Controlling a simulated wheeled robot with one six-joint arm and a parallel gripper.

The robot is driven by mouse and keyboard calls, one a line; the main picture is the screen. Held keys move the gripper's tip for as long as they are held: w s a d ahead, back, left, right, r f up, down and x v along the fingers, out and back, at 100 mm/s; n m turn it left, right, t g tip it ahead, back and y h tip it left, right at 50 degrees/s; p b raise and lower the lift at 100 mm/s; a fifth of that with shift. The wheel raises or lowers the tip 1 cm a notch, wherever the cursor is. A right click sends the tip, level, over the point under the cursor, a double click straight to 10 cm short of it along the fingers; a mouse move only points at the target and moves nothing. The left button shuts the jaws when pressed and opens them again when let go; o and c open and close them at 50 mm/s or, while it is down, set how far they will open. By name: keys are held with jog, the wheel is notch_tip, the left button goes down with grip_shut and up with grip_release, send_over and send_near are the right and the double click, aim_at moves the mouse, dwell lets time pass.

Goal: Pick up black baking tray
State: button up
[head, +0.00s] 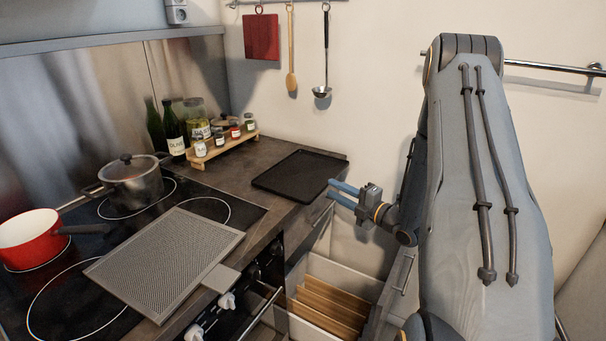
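The black baking tray (297,178) lies flat on the dark countertop, at the counter's right end near the wall. My gripper (337,192) is just right of the tray, by its right front corner. Its two blue fingers point left towards the tray and stand apart with a gap between them. I see nothing between the fingers. Whether a fingertip touches the tray's edge I cannot tell.
A perforated grey sheet (172,262) lies over the hob. A steel pot (132,184) and red saucepan (28,238) stand on it. A wooden rack (225,146) holds jars behind the tray. An open drawer (340,275) with wooden boards is below my gripper.

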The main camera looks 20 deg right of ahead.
aim_at(327, 186)
jog(key=x, duration=0.4)
jog(key=shift+p, duration=0.35)
jog(key=shift+s, duration=0.1)
jog(key=shift+c, duration=0.4)
grip_shut()
